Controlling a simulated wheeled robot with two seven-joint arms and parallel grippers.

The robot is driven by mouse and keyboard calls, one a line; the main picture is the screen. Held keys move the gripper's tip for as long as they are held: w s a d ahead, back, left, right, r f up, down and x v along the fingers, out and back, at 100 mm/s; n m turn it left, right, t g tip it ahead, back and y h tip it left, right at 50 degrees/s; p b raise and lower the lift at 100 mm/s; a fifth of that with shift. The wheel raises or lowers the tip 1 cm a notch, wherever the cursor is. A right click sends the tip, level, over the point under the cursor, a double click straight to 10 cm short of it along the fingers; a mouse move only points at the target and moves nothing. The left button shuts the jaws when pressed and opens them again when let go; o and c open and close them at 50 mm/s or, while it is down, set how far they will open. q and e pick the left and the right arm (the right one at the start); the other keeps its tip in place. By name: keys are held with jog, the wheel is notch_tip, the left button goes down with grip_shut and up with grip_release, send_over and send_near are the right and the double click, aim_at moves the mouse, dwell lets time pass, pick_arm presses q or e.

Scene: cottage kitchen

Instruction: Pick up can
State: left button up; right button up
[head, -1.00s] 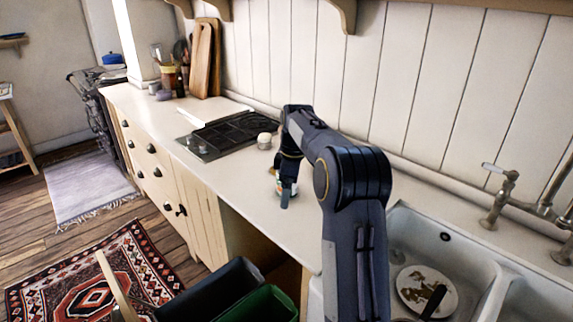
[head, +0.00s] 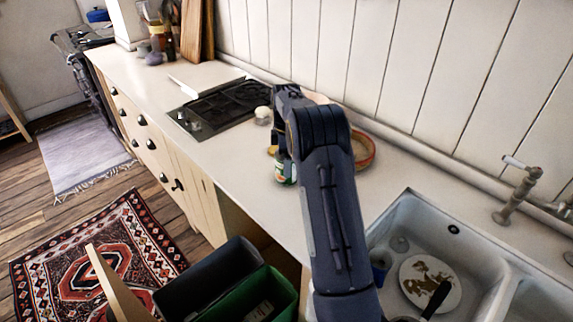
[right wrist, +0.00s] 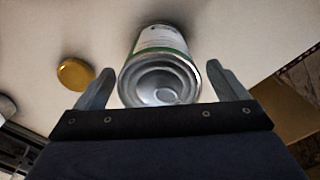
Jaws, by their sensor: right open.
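The can (head: 286,171) stands on the white counter in the head view, mostly hidden behind my right arm. In the right wrist view the can (right wrist: 160,72) shows its round silver metal end and a white and green label. My right gripper (right wrist: 161,82) is open, with one finger on each side of the can's near end. Narrow gaps seem to show between the fingers and the can. In the head view the fingers are mostly hidden by the arm. My left gripper is not in view.
A yellow round lid-like object (right wrist: 75,74) lies left of the can. A small white round object (head: 263,115) sits beside the black hob (head: 222,104). A bowl-like rim (head: 365,150) shows behind my arm. The sink (head: 405,215) holds a dirty plate (head: 428,281).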

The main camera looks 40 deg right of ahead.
jog(key=shift+f, duration=0.85)
jog(key=shift+c, duration=0.3)
jog(key=c, duration=1)
jog(key=shift+r, duration=0.45)
notch_tip(320, 180, up, 2)
jog(key=shift+r, duration=0.2)
jog(key=s+a+r+b, duration=0.1)
jog(key=s+a+r, duration=0.1)
jog(key=s+r, duration=0.1)
jog(key=s+a+r+b, duration=0.2)
jog(key=s+r, duration=0.1)
jog(key=s, duration=0.2)
jog(key=s+a+r+b, duration=0.2)
jog(key=s+r, duration=0.1)
jog(key=s, duration=0.1)
jog(key=shift+s+a+r, duration=0.25)
jog(key=shift+r, duration=0.15)
